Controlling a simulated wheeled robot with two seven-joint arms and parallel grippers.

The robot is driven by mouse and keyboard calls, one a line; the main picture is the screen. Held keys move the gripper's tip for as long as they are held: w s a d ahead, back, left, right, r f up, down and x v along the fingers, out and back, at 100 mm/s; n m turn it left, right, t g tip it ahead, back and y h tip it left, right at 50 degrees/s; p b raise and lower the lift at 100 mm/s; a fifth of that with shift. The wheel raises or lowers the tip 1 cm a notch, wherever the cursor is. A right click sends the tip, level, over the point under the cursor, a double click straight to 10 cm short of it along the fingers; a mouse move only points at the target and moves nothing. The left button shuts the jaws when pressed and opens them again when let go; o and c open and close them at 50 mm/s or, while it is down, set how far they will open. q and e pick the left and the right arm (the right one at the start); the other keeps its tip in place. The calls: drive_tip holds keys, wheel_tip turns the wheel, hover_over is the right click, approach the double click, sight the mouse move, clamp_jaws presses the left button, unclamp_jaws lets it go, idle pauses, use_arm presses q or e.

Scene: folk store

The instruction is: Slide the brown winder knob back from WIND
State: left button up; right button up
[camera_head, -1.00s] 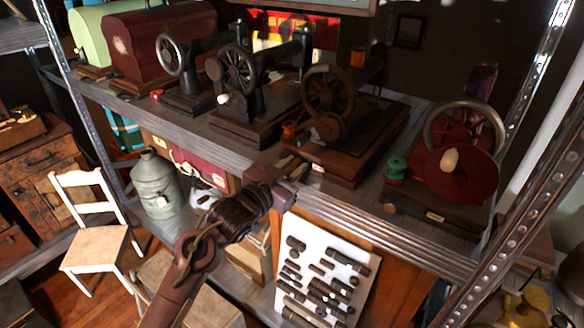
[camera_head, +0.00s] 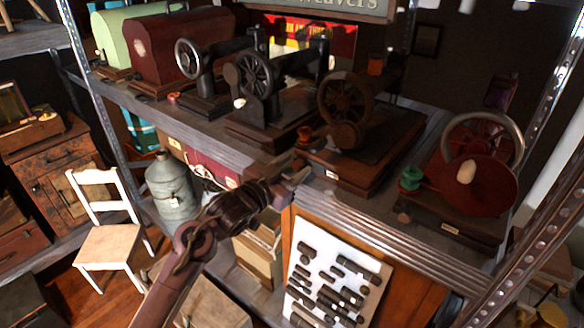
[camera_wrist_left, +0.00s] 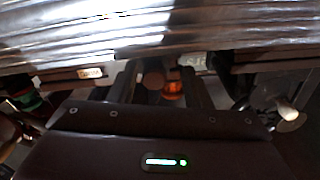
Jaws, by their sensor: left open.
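The brown sewing machine (camera_head: 345,100) stands on a wooden base on the shelf, with a spoked handwheel. A round brown part (camera_head: 347,136) sits low at its front, with a small orange-brown piece (camera_head: 305,138) to its left. I cannot tell surely which is the winder knob, and no WIND mark is readable. My left gripper (camera_head: 292,170) is open and empty at the shelf's front edge, just before the base's left corner. In the left wrist view, a round brown end (camera_wrist_left: 154,79) and an orange piece (camera_wrist_left: 173,90) show between the fingers (camera_wrist_left: 160,88). My right gripper is not in view.
The metal-edged shelf (camera_head: 400,243) runs below my gripper. A black machine (camera_head: 258,80) stands to the left, and a red wheel (camera_head: 478,188) with a green spool (camera_head: 410,178) to the right. A white tool board (camera_head: 330,280) leans below.

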use_arm(q)
drive_tip(key=shift+s+a+f, duration=0.1)
drive_tip(key=shift+s+a, duration=0.1)
drive_tip(key=shift+s, duration=0.25)
drive_tip(key=b+v, duration=0.2)
drive_tip(key=v, duration=0.4)
drive_tip(key=shift+s+a+b, duration=0.25)
drive_tip(key=shift+a+b, duration=0.05)
drive_tip(key=shift+a, duration=0.05)
